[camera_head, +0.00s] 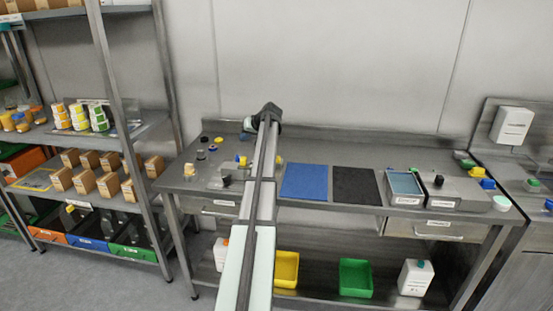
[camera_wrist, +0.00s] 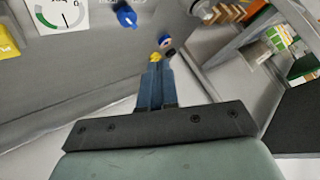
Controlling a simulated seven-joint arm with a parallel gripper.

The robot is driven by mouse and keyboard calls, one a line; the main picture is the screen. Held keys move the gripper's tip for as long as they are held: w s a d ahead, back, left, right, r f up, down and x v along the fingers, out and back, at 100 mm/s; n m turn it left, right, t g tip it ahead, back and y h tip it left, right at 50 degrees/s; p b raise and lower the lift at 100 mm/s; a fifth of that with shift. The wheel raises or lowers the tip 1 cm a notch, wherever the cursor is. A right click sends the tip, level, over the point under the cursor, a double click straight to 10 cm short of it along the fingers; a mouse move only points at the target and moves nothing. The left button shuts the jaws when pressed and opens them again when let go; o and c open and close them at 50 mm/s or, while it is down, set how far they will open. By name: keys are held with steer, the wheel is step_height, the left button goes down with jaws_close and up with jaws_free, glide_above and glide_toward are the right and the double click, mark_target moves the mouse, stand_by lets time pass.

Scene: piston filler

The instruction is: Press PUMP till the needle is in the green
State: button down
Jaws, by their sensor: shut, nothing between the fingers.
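A white gauge (camera_wrist: 62,15) shows at the top left of the wrist view, cut by the frame edge. It has a green arc at its left, and its dark needle looks apart from the green. A blue knob (camera_wrist: 126,17) sits right of the gauge on a grey panel; its label is too blurred to read. I cannot tell which control is PUMP. My gripper (camera_wrist: 155,68) is shut and empty, apart from the gauge and blue knob. In the head view my arm reaches over the bench, hiding part of a grey unit with a yellow knob (camera_head: 241,160).
The steel bench (camera_head: 330,212) holds a blue mat (camera_head: 304,182), a black mat (camera_head: 356,185) and a grey box unit (camera_head: 458,193) with coloured knobs. Small caps lie at the bench's left. Shelves (camera_head: 120,150) with boxes stand at left. Yellow (camera_head: 285,270) and green (camera_head: 355,278) bins sit below.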

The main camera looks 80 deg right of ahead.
steer(key=m+y, duration=0.1)
glide_above(279, 158)
steer(key=shift+w+d+r, duration=0.1)
steer(key=shift+d+r, duration=0.1)
steer(key=shift+r, duration=0.2)
steer(key=shift+f, duration=0.1)
steer(key=shift+f, duration=4.3)
steer(key=shift+f, duration=0.1)
steer(key=shift+f, duration=0.35)
steer(key=shift+f, duration=0.8)
steer(key=shift+r, duration=1.25)
